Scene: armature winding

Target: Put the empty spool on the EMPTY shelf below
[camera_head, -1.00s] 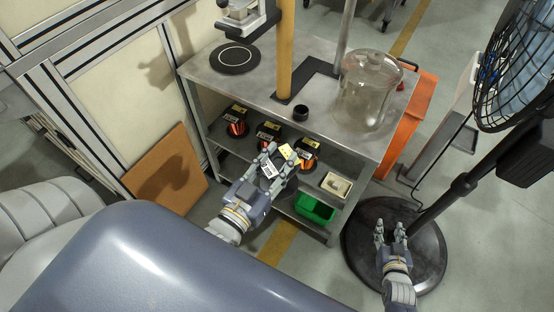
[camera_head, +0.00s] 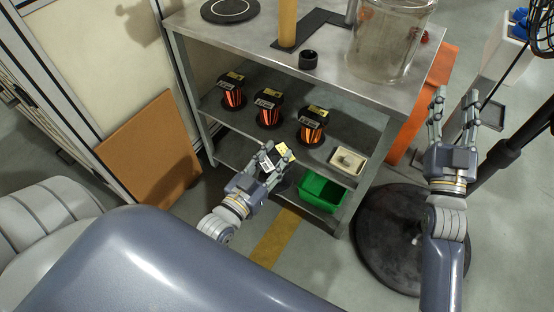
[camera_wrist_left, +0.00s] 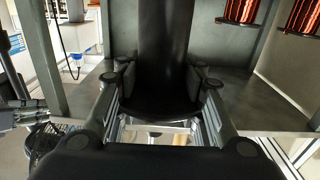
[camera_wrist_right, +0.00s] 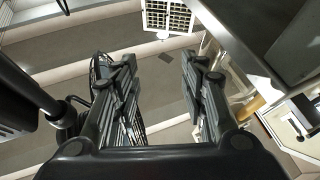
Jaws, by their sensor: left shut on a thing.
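My left gripper (camera_head: 272,160) is shut on the empty spool (camera_head: 282,153), a dark spool with white and yellow labels. The fingers hide much of it in the head view. In the left wrist view, the black core of the spool (camera_wrist_left: 165,60) stands between the two fingers. The gripper holds it in front of the shelf unit, by the lower shelf (camera_head: 236,151). The visible left part of that shelf is bare. My right gripper (camera_head: 455,108) is open and empty, to the right of the unit.
Several copper-wound spools (camera_head: 268,112) stand on the middle shelf, beside a beige tray (camera_head: 347,161). A green bin (camera_head: 321,193) sits at the right of the lower shelf. A glass jar (camera_head: 388,40) stands on top. A black fan base (camera_head: 385,240) is on the floor at right.

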